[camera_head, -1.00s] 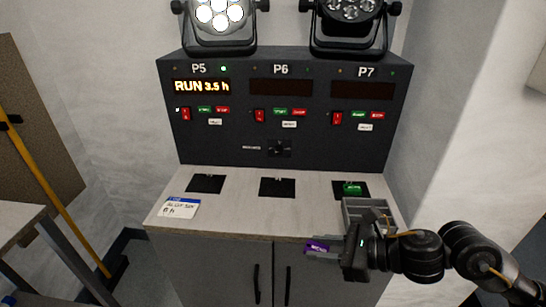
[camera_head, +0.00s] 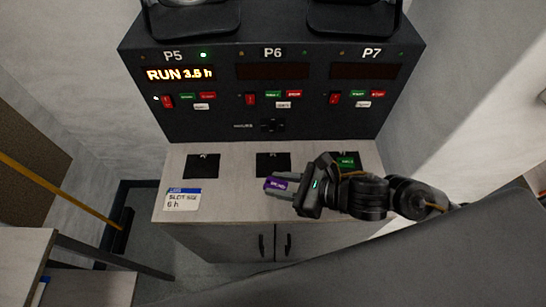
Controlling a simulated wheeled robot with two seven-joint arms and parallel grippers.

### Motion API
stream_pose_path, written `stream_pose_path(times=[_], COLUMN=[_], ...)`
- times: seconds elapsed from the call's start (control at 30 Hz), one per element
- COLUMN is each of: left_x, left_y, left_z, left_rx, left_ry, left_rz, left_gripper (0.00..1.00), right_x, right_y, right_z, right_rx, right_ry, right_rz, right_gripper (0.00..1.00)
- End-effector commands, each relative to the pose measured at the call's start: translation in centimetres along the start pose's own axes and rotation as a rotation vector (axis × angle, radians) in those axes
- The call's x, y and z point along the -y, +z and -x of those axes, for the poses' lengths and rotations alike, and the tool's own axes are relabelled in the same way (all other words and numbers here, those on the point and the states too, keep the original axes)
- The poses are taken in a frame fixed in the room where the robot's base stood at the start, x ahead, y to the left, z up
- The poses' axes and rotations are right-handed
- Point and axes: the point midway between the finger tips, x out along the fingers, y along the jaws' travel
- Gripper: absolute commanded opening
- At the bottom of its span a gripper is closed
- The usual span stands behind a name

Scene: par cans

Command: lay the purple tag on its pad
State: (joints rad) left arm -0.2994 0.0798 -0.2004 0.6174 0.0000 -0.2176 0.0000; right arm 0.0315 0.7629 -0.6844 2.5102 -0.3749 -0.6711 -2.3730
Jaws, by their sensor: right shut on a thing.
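The purple tag (camera_head: 276,184) is held between the fingers of my right gripper (camera_head: 283,186), which is shut on it. It is over the counter, just in front of the middle black pad (camera_head: 273,164) below P6. The left black pad (camera_head: 202,166) below P5 is bare. A green tag (camera_head: 346,161) lies on the right pad below P7, which my right arm partly hides. My left gripper is not in view.
The dark panel (camera_head: 225,120) with P5, P6 and P7 stands behind the pads. P5 shows RUN 3.5 h; the other displays are dark. A white-and-blue card (camera_head: 183,199) lies at the counter's left front. A grey tray-like box is no longer visible.

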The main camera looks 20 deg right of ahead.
Motion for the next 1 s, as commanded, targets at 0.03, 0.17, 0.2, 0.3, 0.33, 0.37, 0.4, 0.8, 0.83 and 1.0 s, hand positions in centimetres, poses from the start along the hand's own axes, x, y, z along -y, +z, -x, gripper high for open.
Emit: stream_pose_path(times=[0.03,0.17,0.2,0.3,0.33,0.37,0.4,0.8,0.83,1.0], left_x=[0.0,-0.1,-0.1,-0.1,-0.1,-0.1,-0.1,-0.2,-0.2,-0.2], left_y=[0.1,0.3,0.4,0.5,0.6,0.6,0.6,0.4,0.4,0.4], left_z=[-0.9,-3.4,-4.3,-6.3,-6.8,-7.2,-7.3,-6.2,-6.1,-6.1], left_rx=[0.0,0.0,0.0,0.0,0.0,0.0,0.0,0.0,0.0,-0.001], left_ry=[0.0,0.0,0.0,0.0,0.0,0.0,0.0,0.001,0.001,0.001], left_rz=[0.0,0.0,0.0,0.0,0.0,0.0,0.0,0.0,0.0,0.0], left_gripper=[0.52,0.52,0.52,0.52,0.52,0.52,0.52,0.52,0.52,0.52], right_x=[0.4,2.0,2.5,3.8,4.2,4.6,5.6,11.6,11.8,12.3], right_y=[-0.4,-1.3,-1.5,-1.9,-2.0,-2.0,-2.1,-5.8,-6.0,-6.5], right_z=[-0.4,-1.4,-1.8,-2.6,-2.8,-3.0,-3.4,-7.8,-8.0,-8.5], right_rx=[0.002,0.004,0.005,0.005,0.005,0.003,0.001,-0.001,0.0,0.001], right_ry=[-0.001,-0.004,-0.005,-0.004,-0.005,-0.006,-0.006,-0.002,-0.002,0.0], right_rz=[0.006,0.011,0.012,0.012,0.011,0.01,0.005,-0.003,-0.003,0.0], right_gripper=[0.09,0.09,0.09,0.09,0.09,0.09,0.09,0.09,0.09,0.09])
